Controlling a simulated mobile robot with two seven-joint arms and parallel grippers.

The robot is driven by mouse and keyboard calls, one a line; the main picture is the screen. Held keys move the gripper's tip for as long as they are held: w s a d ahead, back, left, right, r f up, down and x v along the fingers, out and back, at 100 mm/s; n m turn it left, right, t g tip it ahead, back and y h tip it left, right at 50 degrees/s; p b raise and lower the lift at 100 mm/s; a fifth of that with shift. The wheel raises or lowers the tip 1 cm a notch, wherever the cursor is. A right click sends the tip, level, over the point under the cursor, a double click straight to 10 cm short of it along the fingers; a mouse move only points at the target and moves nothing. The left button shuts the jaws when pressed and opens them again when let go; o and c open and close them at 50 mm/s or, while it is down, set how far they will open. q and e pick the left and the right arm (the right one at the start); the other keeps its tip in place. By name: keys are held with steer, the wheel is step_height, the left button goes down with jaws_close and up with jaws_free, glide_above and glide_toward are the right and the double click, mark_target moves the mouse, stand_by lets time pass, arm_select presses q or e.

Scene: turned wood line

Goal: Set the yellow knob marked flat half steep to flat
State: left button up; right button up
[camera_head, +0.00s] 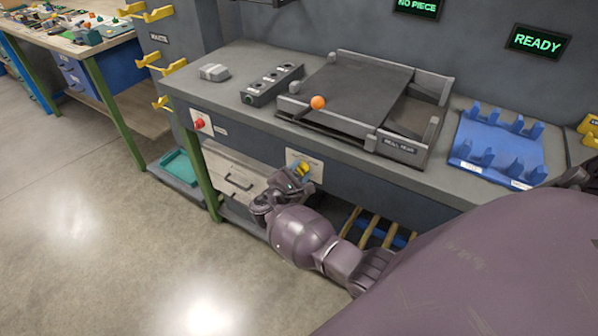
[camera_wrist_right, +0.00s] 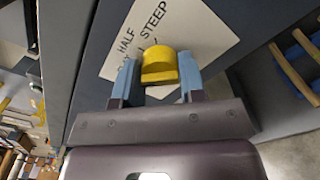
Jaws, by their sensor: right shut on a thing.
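The yellow knob (camera_wrist_right: 159,68) sits on a white plate (camera_wrist_right: 185,30) on the bench front. The words HALF and STEEP are readable there; the third word is mostly hidden behind a finger. A short dark mark shows just above the knob, nearer STEEP, but I cannot tell which word the knob is set to. In the head view the knob (camera_head: 302,168) is partly covered by my right gripper (camera_head: 290,183). That gripper is shut on the knob, one blue-grey finger on each side. My left gripper is not in view.
Left of the knob are a red button (camera_head: 199,123) and a drawer (camera_head: 240,182). Above on the bench stand a switch box (camera_head: 272,84), a sliding-plate fixture with an orange ball (camera_head: 318,102), and a blue rack (camera_head: 495,150). Wooden bars (camera_head: 369,232) lie below right. The floor at left is clear.

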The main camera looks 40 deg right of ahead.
steer(key=o, duration=0.9)
steer(key=v, duration=1.1)
